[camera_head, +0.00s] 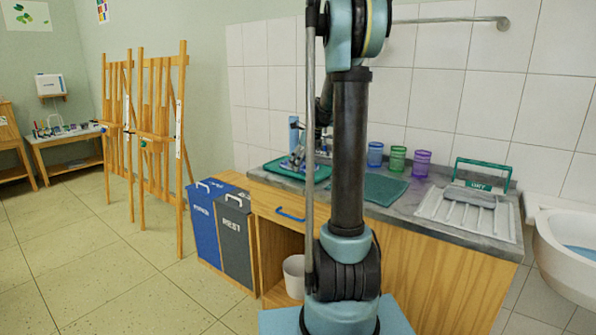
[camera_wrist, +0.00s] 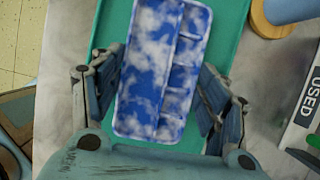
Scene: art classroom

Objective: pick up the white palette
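No plain white palette shows. A rectangular palette with a blue and white cloud pattern (camera_wrist: 160,70) and several compartments lies over a green tray (camera_wrist: 231,40) in the wrist view. My gripper (camera_wrist: 160,92) has its fingers spread, one along each long side of the palette. I cannot tell whether they touch it. In the head view the green tray (camera_head: 271,170) is on the left of the counter, and my gripper (camera_head: 293,163) is low over it, partly hidden by my arm. The palette is not clear there.
A sign reading USED (camera_wrist: 305,103) and a wooden-sided round thing with a blue top (camera_wrist: 285,10) are right of the tray. Coloured cups (camera_head: 397,160), a dark green mat (camera_head: 383,188) and a drying rack (camera_head: 467,208) stand along the counter (camera_head: 425,199).

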